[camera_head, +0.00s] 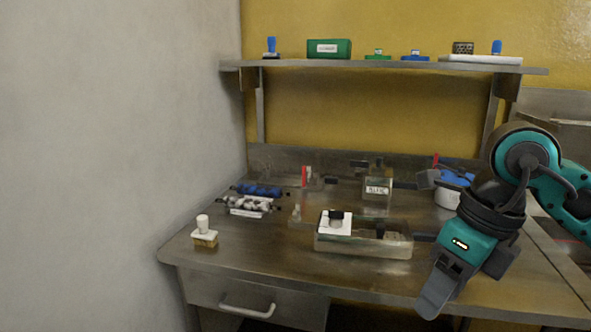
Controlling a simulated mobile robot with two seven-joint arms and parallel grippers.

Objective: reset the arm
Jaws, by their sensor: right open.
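My right arm (528,160), teal and black, comes in from the right edge. Its right gripper (460,278) hangs over the front right part of the steel worktable (300,262), open, with nothing seen between its fingers. My left gripper is not in view.
The tray holds a white block with a black top (336,222). A white-knobbed brush (204,232) stands at left. Blue and grey rollers (256,198), a labelled container (377,188) and a white-and-blue pot (450,190) stand behind. A shelf (400,66) spans above. The front middle is clear.

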